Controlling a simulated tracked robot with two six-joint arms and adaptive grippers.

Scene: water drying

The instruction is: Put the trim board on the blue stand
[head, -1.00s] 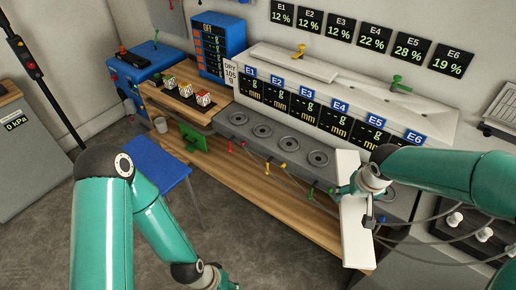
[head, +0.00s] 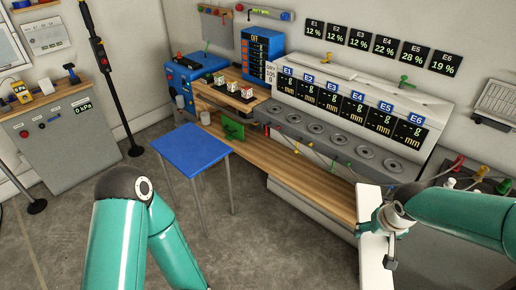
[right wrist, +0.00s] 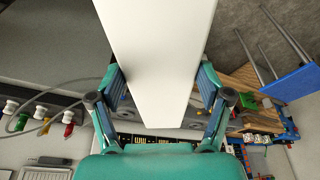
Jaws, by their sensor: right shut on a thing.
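The trim board is a long white plank (head: 371,262) at the right of the head view. My right gripper (head: 388,222) is shut on it and holds it in front of the bench's right end. In the right wrist view the board (right wrist: 155,45) runs between the two fingers of the gripper (right wrist: 162,85), which press on its two long edges. The blue stand (head: 192,150) is a blue-topped table on thin legs, left of the bench, with a bare top. It also shows at the right edge of the wrist view (right wrist: 296,84). My left gripper is out of view.
The wooden bench (head: 300,170) with a row of round wells (head: 316,128) lies between the board and the stand. A green bracket (head: 232,130) stands on its near left part. A grey cabinet (head: 65,140) is at far left. Floor before the stand is open.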

